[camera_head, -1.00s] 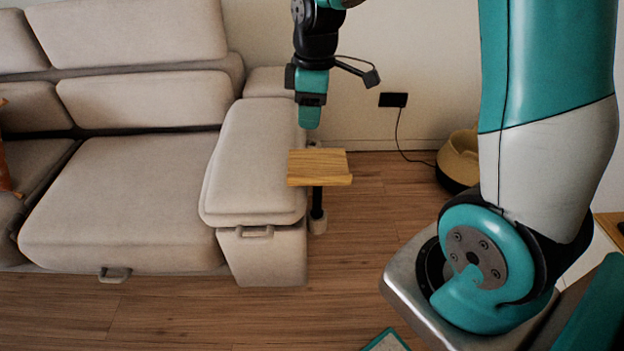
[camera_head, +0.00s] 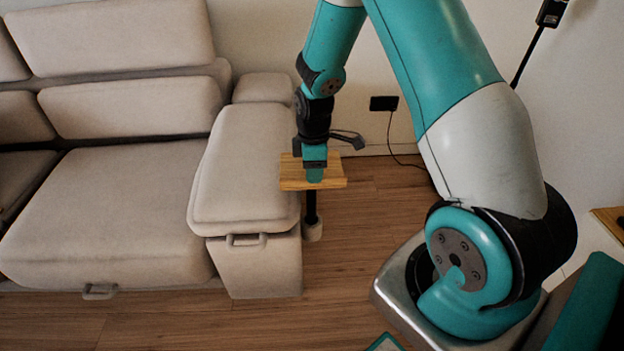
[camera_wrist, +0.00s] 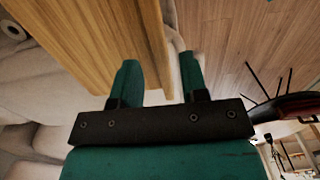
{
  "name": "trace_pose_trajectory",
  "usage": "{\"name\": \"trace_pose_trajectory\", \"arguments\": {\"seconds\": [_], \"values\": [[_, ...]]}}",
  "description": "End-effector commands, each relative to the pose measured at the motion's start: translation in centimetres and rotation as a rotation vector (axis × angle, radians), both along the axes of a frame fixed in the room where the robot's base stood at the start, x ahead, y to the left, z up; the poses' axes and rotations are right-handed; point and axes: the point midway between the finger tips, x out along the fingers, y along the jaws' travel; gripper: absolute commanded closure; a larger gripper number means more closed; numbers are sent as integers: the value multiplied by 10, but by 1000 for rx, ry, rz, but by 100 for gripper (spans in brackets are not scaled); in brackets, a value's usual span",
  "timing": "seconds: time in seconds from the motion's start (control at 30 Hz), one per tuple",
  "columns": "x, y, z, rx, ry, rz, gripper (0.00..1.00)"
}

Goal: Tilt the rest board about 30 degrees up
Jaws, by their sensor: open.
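The rest board (camera_head: 293,176) is a small light-wood panel on a dark post, beside the right end of the sofa. It looks close to level. My gripper (camera_head: 315,177) points down over the board and hides its middle. In the wrist view the board (camera_wrist: 85,35) fills the upper left, and its edge runs between the two green fingers of my gripper (camera_wrist: 160,80). The left finger overlaps the board and the right finger lies past its edge. The jaws are open; I cannot tell whether a finger touches the wood.
The beige sofa (camera_head: 120,215) stands close on the left, its armrest (camera_head: 245,165) almost against the board. The post's pale foot (camera_head: 312,231) rests on the wooden floor (camera_head: 355,270). A black wall box with a cable (camera_head: 384,103) is behind.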

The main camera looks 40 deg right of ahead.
Motion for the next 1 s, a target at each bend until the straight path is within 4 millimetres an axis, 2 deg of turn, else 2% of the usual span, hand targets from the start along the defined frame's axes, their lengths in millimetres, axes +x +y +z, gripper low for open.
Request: {"name": "trace_pose_trajectory", "arguments": {"seconds": [0.03,0.2,0.53,0.57,0.73,1.0], "values": [[0,1,-9,0,2,1,60],[0,1,-24,0,0,2,60],[1,1,-28,0,-1,2,60],[0,1,-27,0,-1,2,62],[0,1,-27,-1,-1,1,100],[1,6,-28,-4,-7,8,100]]}}
